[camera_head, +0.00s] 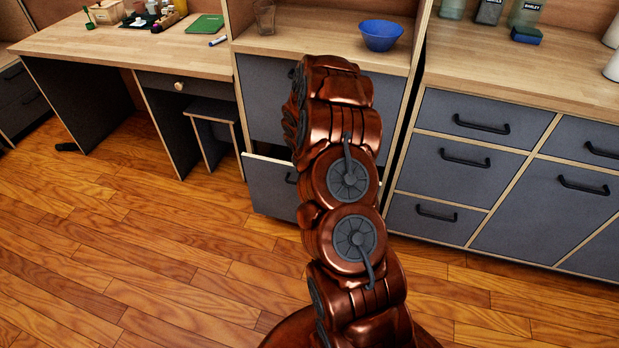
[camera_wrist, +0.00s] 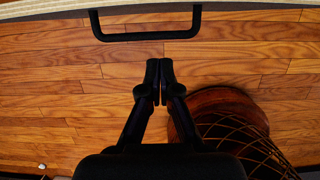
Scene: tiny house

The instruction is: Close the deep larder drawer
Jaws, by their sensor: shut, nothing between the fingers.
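The deep larder drawer (camera_head: 268,187) is the low grey drawer in the middle cabinet, and it stands out from the cabinet with its pale top edge showing. My arm hides its right part. Its black handle (camera_head: 291,178) shows at the arm's left edge. In the wrist view the drawer front (camera_wrist: 240,14) runs along the top, with the handle (camera_wrist: 146,37) crossing the upper middle. My gripper (camera_wrist: 161,84) is shut and empty, apart from the handle in that picture, over the wooden floor. My arm hides the gripper in the head view.
A grey front (camera_head: 263,95) is above the drawer, with a blue bowl (camera_head: 381,36) and a glass (camera_head: 265,17) on the shelf above. A desk (camera_head: 130,45) with a stool (camera_head: 212,112) under it is on the left. Closed drawers (camera_head: 455,165) are on the right. Floor in front is clear.

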